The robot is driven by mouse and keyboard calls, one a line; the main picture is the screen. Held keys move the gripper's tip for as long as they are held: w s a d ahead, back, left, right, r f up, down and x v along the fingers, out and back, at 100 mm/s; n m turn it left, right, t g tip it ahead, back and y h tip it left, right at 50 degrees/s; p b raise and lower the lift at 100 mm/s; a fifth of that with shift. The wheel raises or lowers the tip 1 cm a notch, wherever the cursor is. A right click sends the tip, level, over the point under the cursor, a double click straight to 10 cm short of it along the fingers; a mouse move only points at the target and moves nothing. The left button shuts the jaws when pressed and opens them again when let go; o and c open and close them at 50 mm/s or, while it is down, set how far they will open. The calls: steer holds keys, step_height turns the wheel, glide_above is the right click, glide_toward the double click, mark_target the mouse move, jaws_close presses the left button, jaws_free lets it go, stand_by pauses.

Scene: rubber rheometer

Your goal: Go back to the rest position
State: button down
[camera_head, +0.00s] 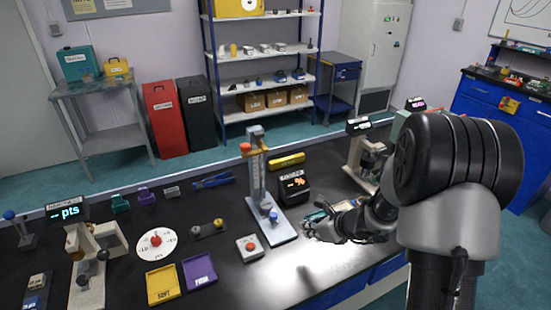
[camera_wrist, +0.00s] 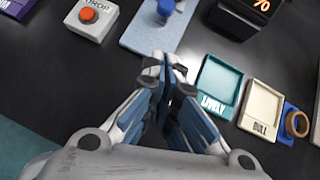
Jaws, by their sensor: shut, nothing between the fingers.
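My gripper (camera_head: 312,228) hangs over the right part of the black bench, just right of the rebound stand (camera_head: 258,185) with its blue-grey base plate. In the wrist view my gripper (camera_wrist: 167,62) is shut and empty, its fingertips together near the front edge of that base plate (camera_wrist: 140,38). A teal tray marked LIVELY (camera_wrist: 222,72) lies right of the fingers. A cream tray marked DULL (camera_wrist: 262,100) lies farther right. Both trays look empty. My arm hides part of the bench's right side in the head view.
A white DROP box with a red button (camera_head: 249,247) stands left of my gripper; a black display (camera_head: 293,187) stands behind it. Yellow (camera_head: 163,284) and purple (camera_head: 199,273) trays lie at the front left. An instrument (camera_head: 368,160) stands close behind my forearm. The front bench strip is clear.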

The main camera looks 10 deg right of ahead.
steer(key=s+a+r+n+g+y, duration=0.1)
steer(key=s+a+r+n, duration=0.45)
steer(key=r+n, duration=0.2)
steer(key=s+a+r+n+g, duration=0.1)
steer(key=s+a+r+n, duration=0.45)
steer(key=r+n, duration=0.2)
steer(key=s+d+r+n+h, duration=0.2)
steer(key=s+n, duration=0.2)
steer(key=s, duration=0.3)
steer(key=s+d+r+n+h, duration=0.1)
steer(key=s+d+n+h, duration=0.1)
steer(key=s+n, duration=0.3)
steer(key=s+d+r+n+g+h, duration=0.1)
steer(key=s+d+r+n+h, duration=0.1)
steer(key=s+n, duration=0.3)
steer(key=s+d, duration=0.1)
steer(key=s, duration=0.3)
steer(key=shift+d+r, duration=0.35)
